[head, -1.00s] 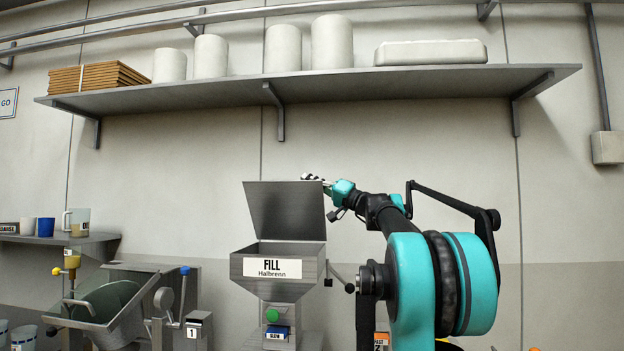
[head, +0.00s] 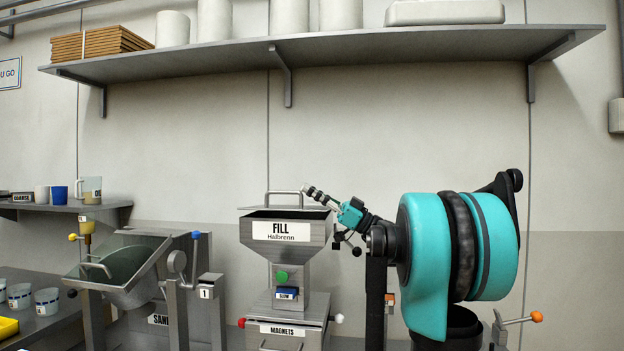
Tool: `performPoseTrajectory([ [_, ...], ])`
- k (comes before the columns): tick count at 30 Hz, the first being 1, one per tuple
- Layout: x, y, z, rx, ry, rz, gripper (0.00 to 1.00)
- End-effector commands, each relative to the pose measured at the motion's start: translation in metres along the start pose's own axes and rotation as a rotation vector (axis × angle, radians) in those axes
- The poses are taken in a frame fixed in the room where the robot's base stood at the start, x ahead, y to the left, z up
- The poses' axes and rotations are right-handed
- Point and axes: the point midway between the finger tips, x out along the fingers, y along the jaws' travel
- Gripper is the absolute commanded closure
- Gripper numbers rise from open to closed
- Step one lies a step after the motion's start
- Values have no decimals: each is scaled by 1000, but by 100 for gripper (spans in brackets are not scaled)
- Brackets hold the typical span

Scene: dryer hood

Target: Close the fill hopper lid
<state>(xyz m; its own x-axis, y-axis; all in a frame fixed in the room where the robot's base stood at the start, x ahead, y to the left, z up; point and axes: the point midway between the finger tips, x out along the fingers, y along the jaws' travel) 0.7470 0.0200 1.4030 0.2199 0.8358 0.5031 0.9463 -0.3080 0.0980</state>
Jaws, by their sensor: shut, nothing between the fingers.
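The fill hopper (head: 314,234) is a grey metal box with a white "FILL Halbrenn" label (head: 281,230) on its front. Its lid (head: 250,208) is low over the hopper's mouth, with its bar handle (head: 284,193) standing up on top. A dark strip shows under the lid above the label, and I cannot tell whether the lid rests fully on the rim. My gripper (head: 307,190) is shut and empty at the right end of the handle, just above the lid's right side. Whether it touches the lid or handle is unclear.
A long shelf (head: 330,52) with white containers and brown boards runs above. A small shelf (head: 60,207) with cups is at far left. The wall space between the hopper and upper shelf is clear.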

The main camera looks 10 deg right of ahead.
Motion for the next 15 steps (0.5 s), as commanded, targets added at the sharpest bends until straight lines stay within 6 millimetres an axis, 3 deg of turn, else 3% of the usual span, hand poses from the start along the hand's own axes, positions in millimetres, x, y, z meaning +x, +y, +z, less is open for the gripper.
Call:
performPoseTrajectory([
  [15, -10, -8, 18, 4, -2, 2, 100],
])
